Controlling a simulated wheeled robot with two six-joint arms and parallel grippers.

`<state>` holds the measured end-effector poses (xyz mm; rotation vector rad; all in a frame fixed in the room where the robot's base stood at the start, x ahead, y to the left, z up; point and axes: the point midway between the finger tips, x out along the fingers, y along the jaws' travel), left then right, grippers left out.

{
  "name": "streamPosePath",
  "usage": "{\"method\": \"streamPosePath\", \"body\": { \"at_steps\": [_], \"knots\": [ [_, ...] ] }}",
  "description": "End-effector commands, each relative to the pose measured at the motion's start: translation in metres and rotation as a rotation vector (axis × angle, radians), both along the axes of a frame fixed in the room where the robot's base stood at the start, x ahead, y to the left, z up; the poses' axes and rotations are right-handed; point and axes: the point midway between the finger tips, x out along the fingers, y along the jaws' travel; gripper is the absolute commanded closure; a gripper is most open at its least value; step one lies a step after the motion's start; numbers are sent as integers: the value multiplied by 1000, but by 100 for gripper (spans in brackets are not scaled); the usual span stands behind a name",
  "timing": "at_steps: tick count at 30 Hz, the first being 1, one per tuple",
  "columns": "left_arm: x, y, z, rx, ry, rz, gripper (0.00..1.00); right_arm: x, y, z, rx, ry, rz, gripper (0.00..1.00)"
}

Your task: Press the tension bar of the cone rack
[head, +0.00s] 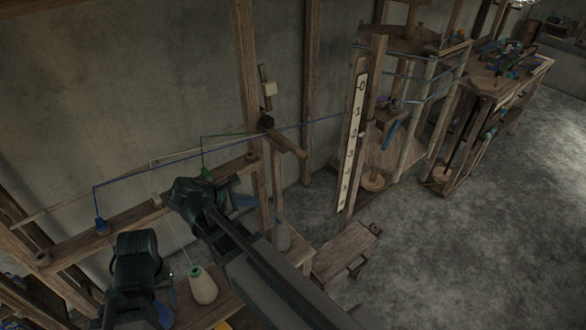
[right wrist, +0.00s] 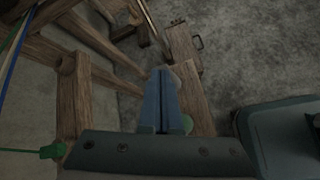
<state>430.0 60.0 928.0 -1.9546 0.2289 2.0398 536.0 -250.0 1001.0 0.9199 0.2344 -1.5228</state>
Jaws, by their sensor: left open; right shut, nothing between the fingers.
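The cone rack's wooden rail (head: 135,215) runs across the left of the head view. A thin pale bar (head: 75,198) lies above and behind it; I cannot tell whether this is the tension bar. My right gripper (head: 240,200) is beside the right end of the rail. In the right wrist view its blue fingers (right wrist: 160,100) are shut and empty, above wooden beams. I cannot tell whether they touch wood. My left gripper (head: 165,312) is low at the left, near a white cone (head: 203,286), its fingers partly hidden. My right arm hides part of the rack.
Blue thread (head: 240,143) runs from the rack to the loom (head: 365,125). A green guide (right wrist: 45,151) is at the wrist view's left. A grey cone (head: 282,235) stands behind my right arm. A low wooden bench (head: 345,252) stands right of the rack. Floor at right is clear.

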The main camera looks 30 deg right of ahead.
Motion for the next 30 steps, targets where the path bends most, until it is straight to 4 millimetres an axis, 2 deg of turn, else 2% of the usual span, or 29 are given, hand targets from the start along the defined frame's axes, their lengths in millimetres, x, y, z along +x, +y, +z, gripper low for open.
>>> {"method": "streamPosePath", "body": {
  "at_steps": [1, 3, 9, 18, 26, 30],
  "knots": [
    [0, 0, -13, 0, 0, 0, 50, 9, -15, -3, -70, 52, 39, 100],
    [0, 0, -20, 0, 0, 0, 50, 16, -33, 5, -164, 131, 91, 100],
    [0, 0, -33, 0, 0, 0, 50, 28, -65, 25, -347, 313, 176, 100],
    [0, 0, -36, 0, 0, 0, 50, 31, -76, 36, -420, 399, 204, 100],
    [0, 0, -37, 0, 0, 0, 50, 31, -76, 36, -419, 398, 204, 100],
    [0, 0, -41, 0, 0, 0, 50, 31, -86, 31, -418, 398, 201, 100]
  ]
}}
